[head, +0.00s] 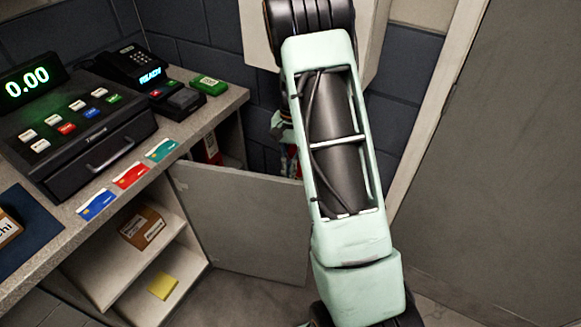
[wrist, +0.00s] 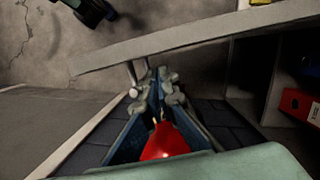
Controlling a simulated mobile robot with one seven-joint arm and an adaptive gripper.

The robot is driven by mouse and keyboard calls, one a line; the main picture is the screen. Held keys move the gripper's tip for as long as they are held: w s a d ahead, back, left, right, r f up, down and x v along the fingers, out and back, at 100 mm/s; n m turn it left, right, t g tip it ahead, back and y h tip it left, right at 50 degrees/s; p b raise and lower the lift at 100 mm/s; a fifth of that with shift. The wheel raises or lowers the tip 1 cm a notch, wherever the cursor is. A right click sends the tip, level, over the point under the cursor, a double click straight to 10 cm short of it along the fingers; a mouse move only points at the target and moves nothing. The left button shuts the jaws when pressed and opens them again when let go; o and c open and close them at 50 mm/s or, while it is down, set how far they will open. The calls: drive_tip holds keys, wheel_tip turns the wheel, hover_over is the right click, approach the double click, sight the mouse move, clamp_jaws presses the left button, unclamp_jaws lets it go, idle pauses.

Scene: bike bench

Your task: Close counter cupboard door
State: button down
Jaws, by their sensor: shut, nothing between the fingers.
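The counter cupboard door (head: 245,220) is a grey panel standing wide open from the counter's end, its right part hidden behind my arm in the head view. In the wrist view the door (wrist: 200,38) crosses the top as a long pale edge, with a metal handle (wrist: 133,80) on the side facing my gripper. My gripper (wrist: 158,78) is shut and empty, its tips close to the door beside the handle; I cannot tell whether they touch. In the head view it is mostly hidden behind my arm and the door.
The open cupboard has shelves with a cardboard box (head: 142,227) and a yellow note (head: 163,286). A cash register (head: 80,130) and card terminal (head: 150,75) stand on the counter (head: 215,108). A red box (wrist: 300,106) sits right of my gripper. An unclear red thing (wrist: 165,143) shows between the fingers' bases.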

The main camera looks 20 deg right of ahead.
drive_tip(key=x, duration=0.5)
drive_tip(key=shift+f, duration=0.4)
drive_tip(key=shift+s, duration=0.1)
